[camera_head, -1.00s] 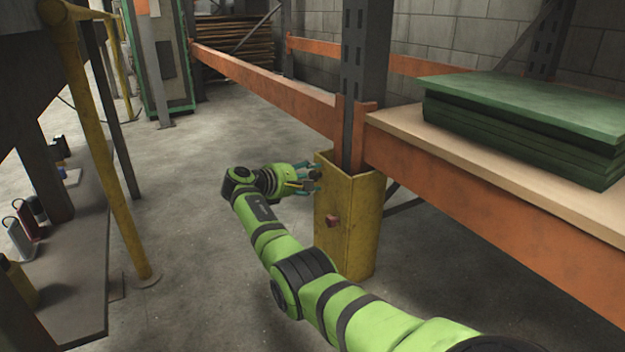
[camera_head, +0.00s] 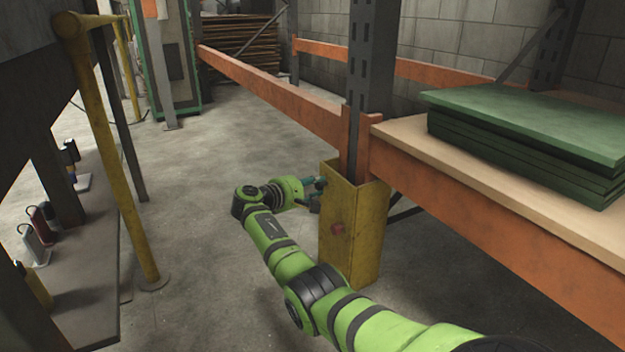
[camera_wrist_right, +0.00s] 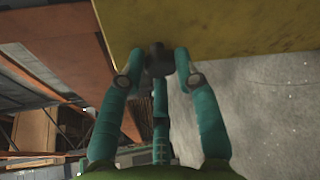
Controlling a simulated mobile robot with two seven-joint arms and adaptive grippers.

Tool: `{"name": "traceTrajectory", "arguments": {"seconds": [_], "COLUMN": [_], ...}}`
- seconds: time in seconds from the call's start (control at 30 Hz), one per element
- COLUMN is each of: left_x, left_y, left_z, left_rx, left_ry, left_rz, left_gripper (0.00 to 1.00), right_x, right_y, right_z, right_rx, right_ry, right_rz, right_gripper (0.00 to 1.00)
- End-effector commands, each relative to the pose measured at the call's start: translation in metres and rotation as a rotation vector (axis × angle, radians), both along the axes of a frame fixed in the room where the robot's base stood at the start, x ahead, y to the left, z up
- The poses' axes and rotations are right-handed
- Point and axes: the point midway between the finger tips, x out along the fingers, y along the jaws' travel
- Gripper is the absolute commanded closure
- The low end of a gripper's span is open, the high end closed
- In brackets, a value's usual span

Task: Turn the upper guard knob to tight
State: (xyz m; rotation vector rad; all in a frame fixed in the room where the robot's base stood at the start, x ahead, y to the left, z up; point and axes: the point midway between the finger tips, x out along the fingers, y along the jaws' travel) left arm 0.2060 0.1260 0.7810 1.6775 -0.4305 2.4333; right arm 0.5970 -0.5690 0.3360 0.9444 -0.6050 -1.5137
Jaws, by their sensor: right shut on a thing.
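The yellow guard (camera_head: 362,235) stands around the foot of the dark rack post. My right gripper (camera_head: 320,192) is at the upper left edge of the guard. In the right wrist view, its teal fingers (camera_wrist_right: 158,64) are shut on a dark knob (camera_wrist_right: 157,52), the upper one, on the yellow guard face. The fingers partly cover the knob, and its turn angle cannot be made out. In the head view the gripper hides most of this knob. My left gripper is out of view.
An orange rack beam (camera_head: 480,205) and a wooden shelf with green boards (camera_head: 530,125) are at the right. A yellow rail post (camera_head: 130,190) and a grey bench (camera_head: 85,290) with small items are at the left. Bare floor lies between.

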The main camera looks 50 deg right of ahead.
Motion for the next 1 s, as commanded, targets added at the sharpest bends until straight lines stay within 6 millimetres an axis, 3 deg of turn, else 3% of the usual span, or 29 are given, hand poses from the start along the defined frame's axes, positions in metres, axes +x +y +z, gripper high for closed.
{"name": "traceTrajectory", "arguments": {"seconds": [0.2,0.5,1.0], "left_x": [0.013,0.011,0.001], "left_y": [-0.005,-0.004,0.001], "left_z": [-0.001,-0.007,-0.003], "left_rx": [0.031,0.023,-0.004], "left_ry": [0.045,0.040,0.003], "left_rz": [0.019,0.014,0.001], "left_gripper": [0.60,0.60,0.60], "right_x": [-0.005,-0.005,-0.006], "right_y": [-0.003,-0.003,-0.004], "right_z": [-0.003,-0.006,-0.006], "right_rx": [-0.050,-0.101,-0.120], "right_ry": [-0.151,-0.311,-0.375], "right_rz": [-0.010,-0.012,-0.014], "right_gripper": [1.00,1.00,1.00]}}
